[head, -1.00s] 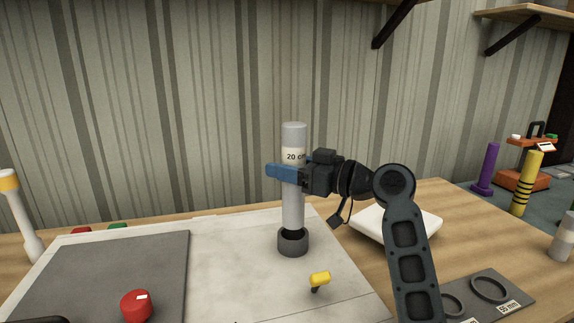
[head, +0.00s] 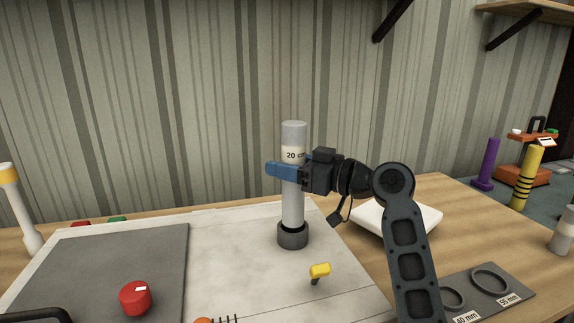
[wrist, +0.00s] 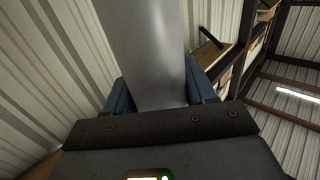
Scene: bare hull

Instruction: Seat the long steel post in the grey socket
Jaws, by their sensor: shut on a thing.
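The long steel post (head: 293,207) stands upright, with a pale band marked "20 cm" near its top. My gripper (head: 288,170), with blue fingers, is shut on the post at about its upper middle. In the wrist view the post (wrist: 148,50) runs between the two blue fingers (wrist: 160,92). The dark grey socket (head: 293,240) stands on the pale board below. The post's lower end meets the socket's mouth and looks inside its rim; how deep it sits is hidden.
A yellow-topped peg (head: 320,270) stands in front of the socket, and a red knob (head: 135,298) on the dark mat (head: 90,265) at left. A white block (head: 400,218) lies behind my arm. A ring gauge plate (head: 490,290) lies at front right.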

